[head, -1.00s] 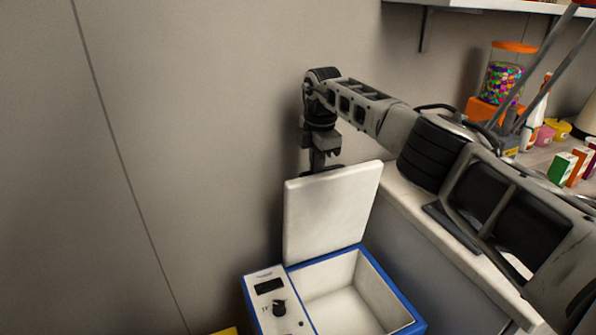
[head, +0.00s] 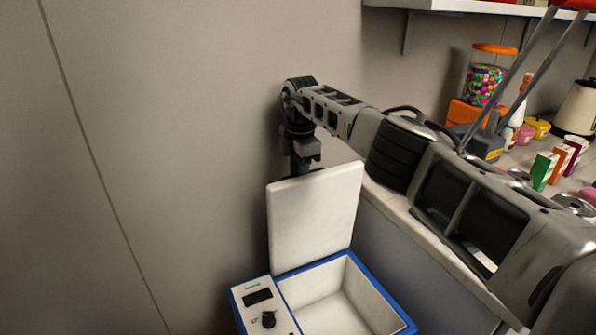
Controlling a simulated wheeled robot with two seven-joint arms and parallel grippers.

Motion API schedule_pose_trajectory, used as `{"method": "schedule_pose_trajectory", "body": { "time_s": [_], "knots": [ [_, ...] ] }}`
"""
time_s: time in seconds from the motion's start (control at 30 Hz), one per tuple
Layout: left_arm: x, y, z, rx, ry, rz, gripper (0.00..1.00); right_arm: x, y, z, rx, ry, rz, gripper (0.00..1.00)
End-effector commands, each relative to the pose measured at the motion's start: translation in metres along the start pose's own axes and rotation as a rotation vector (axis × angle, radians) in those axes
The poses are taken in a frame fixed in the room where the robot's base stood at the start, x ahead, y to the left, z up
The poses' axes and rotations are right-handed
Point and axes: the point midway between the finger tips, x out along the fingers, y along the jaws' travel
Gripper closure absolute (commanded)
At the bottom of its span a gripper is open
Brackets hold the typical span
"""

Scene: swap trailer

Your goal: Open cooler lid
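The cooler (head: 386,296) is a blue-edged box with a white interior at the bottom of the head view, with a control panel on its left side. Its white lid (head: 315,220) stands upright at the back edge, and the inside looks empty. My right arm comes in from the right, and my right gripper (head: 303,170) points down behind the top edge of the lid. Its fingertips are hidden by the lid, so I cannot tell whether they touch it. My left gripper is not in view.
A counter (head: 425,238) runs along the right, beside the cooler. On it are a candy jar (head: 485,82), small boxes (head: 543,170) and a kettle (head: 577,107). A shelf (head: 470,7) hangs above. The wall (head: 160,130) is close behind the lid.

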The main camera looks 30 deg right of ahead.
Motion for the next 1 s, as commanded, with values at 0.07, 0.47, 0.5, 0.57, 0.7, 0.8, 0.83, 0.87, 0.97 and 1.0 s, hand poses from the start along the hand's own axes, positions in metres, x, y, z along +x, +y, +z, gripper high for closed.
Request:
{"method": "schedule_pose_trajectory", "body": {
  "time_s": [0.07,0.47,0.5,0.57,0.7,0.8,0.83,0.87,0.97,1.0],
  "knots": [
    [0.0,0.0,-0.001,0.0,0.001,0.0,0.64,-0.001,0.001,0.0,0.0,0.0,0.003,0.67],
    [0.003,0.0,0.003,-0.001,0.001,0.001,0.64,-0.059,0.002,0.0,0.0,0.001,0.01,0.67],
    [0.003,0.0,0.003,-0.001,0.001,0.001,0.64,-0.07,0.002,0.0,0.001,0.001,0.009,0.67],
    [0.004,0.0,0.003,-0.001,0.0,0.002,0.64,-0.085,0.001,0.0,0.001,0.0,0.009,0.67],
    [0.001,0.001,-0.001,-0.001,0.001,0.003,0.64,-0.119,0.001,0.0,0.002,0.0,0.006,0.67],
    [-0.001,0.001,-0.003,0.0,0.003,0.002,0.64,-0.137,0.0,-0.001,0.001,0.0,0.003,0.67],
    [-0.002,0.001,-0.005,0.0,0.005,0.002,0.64,-0.142,0.0,0.0,0.001,0.001,0.003,0.67],
    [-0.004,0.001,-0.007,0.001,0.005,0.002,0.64,-0.147,0.0,0.0,0.002,0.001,0.003,0.67],
    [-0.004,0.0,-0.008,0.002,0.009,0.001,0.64,-0.156,0.0,0.0,0.0,0.001,0.001,0.67],
    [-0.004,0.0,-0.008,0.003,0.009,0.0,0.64,-0.158,0.0,0.0,0.0,0.001,0.001,0.67]
  ]
}}
